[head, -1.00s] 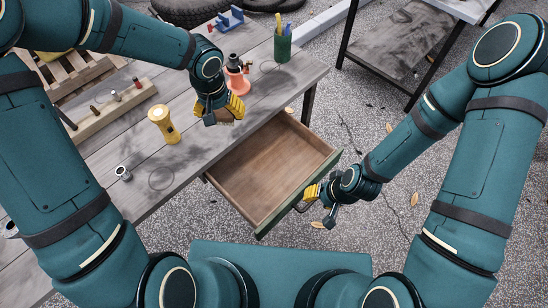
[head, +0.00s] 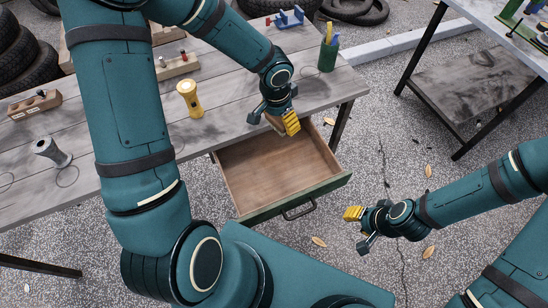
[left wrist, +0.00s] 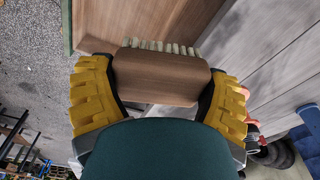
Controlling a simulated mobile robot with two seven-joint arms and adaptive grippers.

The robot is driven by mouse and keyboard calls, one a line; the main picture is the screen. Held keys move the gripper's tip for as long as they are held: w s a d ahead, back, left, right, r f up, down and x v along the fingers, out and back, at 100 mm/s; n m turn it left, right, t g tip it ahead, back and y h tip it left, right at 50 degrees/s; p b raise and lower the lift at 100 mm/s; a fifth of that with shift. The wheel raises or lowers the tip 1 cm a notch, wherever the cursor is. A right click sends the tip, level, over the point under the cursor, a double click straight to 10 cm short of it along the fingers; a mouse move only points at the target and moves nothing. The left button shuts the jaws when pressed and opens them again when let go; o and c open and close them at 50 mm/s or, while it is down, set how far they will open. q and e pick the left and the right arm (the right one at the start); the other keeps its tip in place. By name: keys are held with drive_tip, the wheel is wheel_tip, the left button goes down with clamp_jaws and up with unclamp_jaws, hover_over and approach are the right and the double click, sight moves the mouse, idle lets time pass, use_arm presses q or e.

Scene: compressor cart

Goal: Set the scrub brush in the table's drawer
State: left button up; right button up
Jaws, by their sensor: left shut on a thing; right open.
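The scrub brush (left wrist: 158,76) has a brown wooden block and pale bristles. My left gripper (left wrist: 160,92) is shut on it, with a yellow finger pad at each end of the block. In the head view, my left gripper (head: 275,117) is over the drawer's back edge by the table front, mostly hiding the brush. The table's drawer (head: 270,172) is pulled out, with a bare wooden floor, a green front and a dark handle (head: 299,211). My right gripper (head: 360,229) is open and empty, right of the drawer front and apart from the handle.
On the grey table (head: 225,125) stand a yellow flashlight (head: 189,98), a green pen cup (head: 328,52), a blue item (head: 288,19) and a grey metal part (head: 52,152). Gravel floor (head: 330,265) is free before the drawer. A second table (head: 470,85) stands at right.

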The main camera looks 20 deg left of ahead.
use_arm(q)
drive_tip(key=s+a+f+m, duration=0.2)
drive_tip(key=s+f+m, duration=0.2)
drive_tip(key=f+m, duration=0.3)
drive_tip(key=m+g+p, duration=0.1)
drive_tip(key=m+g, duration=0.1)
drive_tip(key=m, duration=0.7)
hover_over(259, 178)
drive_tip(key=shift+h, duration=0.4)
wheel_tip(259, 178, down, 4)
drive_tip(key=shift+w+a+f, duration=0.1)
drive_tip(key=shift+w+a, duration=0.05)
drive_tip(key=shift+m, duration=0.4)
wheel_tip(259, 178, down, 6)
drive_tip(key=b, duration=0.3)
drive_tip(key=shift+f, duration=0.1)
drive_tip(key=shift+f+b, duration=1)
drive_tip(key=shift+f, duration=1.1)
drive_tip(key=shift+r, duration=0.1)
